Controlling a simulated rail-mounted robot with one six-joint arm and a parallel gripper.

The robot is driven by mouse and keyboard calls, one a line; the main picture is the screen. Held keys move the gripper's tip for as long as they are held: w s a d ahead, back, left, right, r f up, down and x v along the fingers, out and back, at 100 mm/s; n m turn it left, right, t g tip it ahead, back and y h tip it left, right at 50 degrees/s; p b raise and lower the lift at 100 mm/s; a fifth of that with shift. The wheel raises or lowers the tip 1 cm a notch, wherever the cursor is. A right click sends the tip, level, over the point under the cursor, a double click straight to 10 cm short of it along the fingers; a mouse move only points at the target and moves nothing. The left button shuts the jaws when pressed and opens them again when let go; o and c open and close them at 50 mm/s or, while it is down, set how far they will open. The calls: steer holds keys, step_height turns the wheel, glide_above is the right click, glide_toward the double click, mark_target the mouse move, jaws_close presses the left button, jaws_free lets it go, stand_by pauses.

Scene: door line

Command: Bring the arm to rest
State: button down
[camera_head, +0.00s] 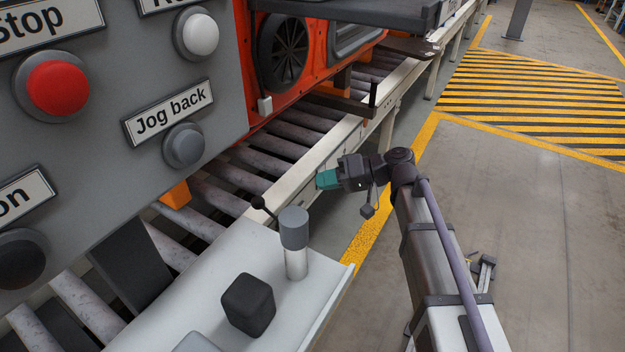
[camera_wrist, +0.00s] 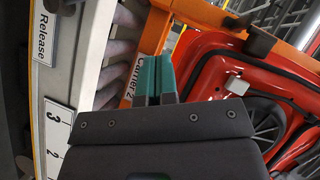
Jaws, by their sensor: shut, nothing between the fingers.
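My gripper (camera_head: 327,179) is in the middle of the head view, at the end of my arm. It is beside the cream side rail of the roller conveyor. Its teal fingers are together and hold nothing. In the wrist view the fingers (camera_wrist: 154,78) stand upright side by side in front of an orange frame labelled "Carrier 2" (camera_wrist: 135,75).
A grey button panel (camera_head: 110,130) fills the left of the head view. A pale console (camera_head: 215,300) with a black block (camera_head: 248,304) and a grey-capped post (camera_head: 294,240) is below. A red door (camera_head: 340,50) is over the rollers (camera_head: 230,170). Open floor (camera_head: 540,240) lies right.

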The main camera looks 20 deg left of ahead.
stand_by(0.4)
steer(key=s+d+f+m+t+h, duration=0.25)
steer(key=d+f+h, duration=0.2)
steer(key=d, duration=0.75)
steer(key=s+d+f+m+t+h, duration=0.1)
steer(key=s+d+f+m+h, duration=0.3)
steer(key=d, duration=0.7)
steer(key=s+d+f+m+t+h, duration=0.2)
steer(key=s+d+f+h, duration=0.3)
steer(key=d, duration=0.7)
step_height(320, 180, up, 27)
steer(key=w+d+p, duration=0.2)
steer(key=p, duration=2.3)
steer(key=shift+d+f+m, duration=0.15)
steer(key=shift+m, duration=0.3)
steer(key=shift+w+g+h, duration=0.1)
steer(key=shift+g+h, duration=0.15)
